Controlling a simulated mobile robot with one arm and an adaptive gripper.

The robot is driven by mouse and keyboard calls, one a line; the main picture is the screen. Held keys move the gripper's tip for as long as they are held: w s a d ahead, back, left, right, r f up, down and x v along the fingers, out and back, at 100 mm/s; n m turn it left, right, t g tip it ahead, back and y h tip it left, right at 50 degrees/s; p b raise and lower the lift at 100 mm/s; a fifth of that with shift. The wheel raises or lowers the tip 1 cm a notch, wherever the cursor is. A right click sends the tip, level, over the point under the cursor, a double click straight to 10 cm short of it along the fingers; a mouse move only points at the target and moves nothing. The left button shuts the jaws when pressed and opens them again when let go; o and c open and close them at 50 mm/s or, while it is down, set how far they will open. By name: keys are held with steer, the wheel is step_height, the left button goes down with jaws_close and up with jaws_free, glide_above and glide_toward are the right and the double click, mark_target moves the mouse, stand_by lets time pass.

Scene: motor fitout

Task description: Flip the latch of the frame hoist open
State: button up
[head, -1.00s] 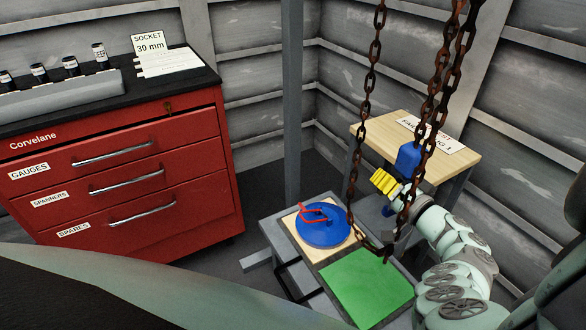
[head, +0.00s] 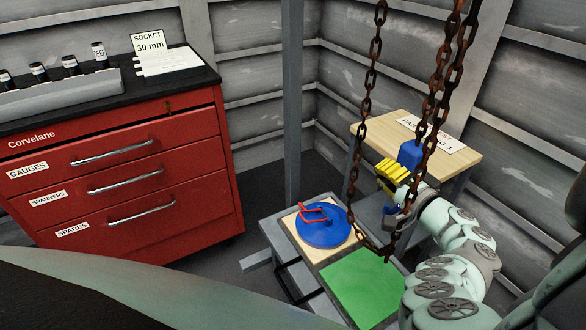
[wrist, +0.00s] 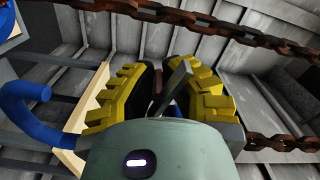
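The frame hoist's blue hook block (head: 410,154) hangs among rusty chains, just behind my gripper (head: 392,177). In the wrist view its blue hook (wrist: 24,108) curves at the left, outside my fingers. My gripper (wrist: 163,78) has yellow ribbed fingers standing apart with a gap between them. A slanted grey bar (wrist: 178,80), possibly the latch, shows in that gap; I cannot tell whether the fingers touch it. The latch is too small or hidden to make out in the head view.
Rusty chains (head: 364,105) hang close around my arm. Below are a blue disc (head: 320,236) with a red handle and a green mat (head: 358,285). A wooden-topped table (head: 470,160) stands behind. A red drawer cabinet (head: 190,145) is at left.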

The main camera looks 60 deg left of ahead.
steer(key=o, duration=0.6)
steer(key=shift+c, duration=0.2)
steer(key=d, duration=1.2)
steer(key=shift+s, duration=0.45)
steer(key=shift+o, duration=0.3)
